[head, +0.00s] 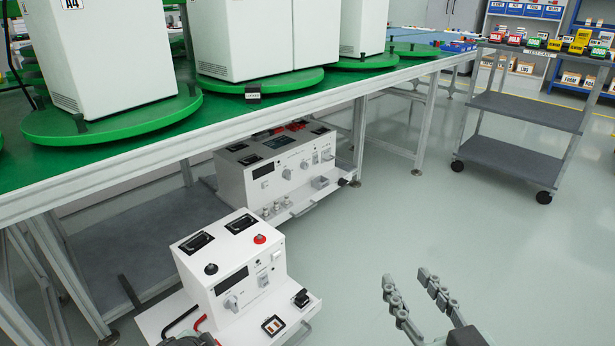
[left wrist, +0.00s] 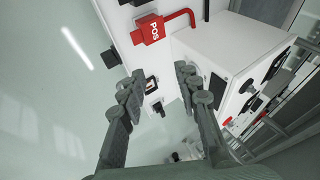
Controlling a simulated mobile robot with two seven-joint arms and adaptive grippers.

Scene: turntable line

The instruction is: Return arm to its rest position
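My right gripper (head: 406,277) is in the lower right of the head view, over bare floor. Its fingers are apart with nothing between them. My left gripper shows only as a dark grey part (head: 190,341) at the bottom edge of the head view, by the shelf of the near white test unit (head: 235,262). In the left wrist view my left gripper's fingers (left wrist: 160,75) are apart and no object is held between them. Beyond the fingertips are the white unit (left wrist: 225,50) and a red block marked POS (left wrist: 152,29) with a red bar.
A green-topped bench (head: 330,78) carries white cabinets (head: 100,50) on green turntables (head: 115,125). A second test unit (head: 275,168) stands beneath it. A grey cart (head: 525,108) with coloured labelled bins is at the upper right. The floor between bench and cart is clear.

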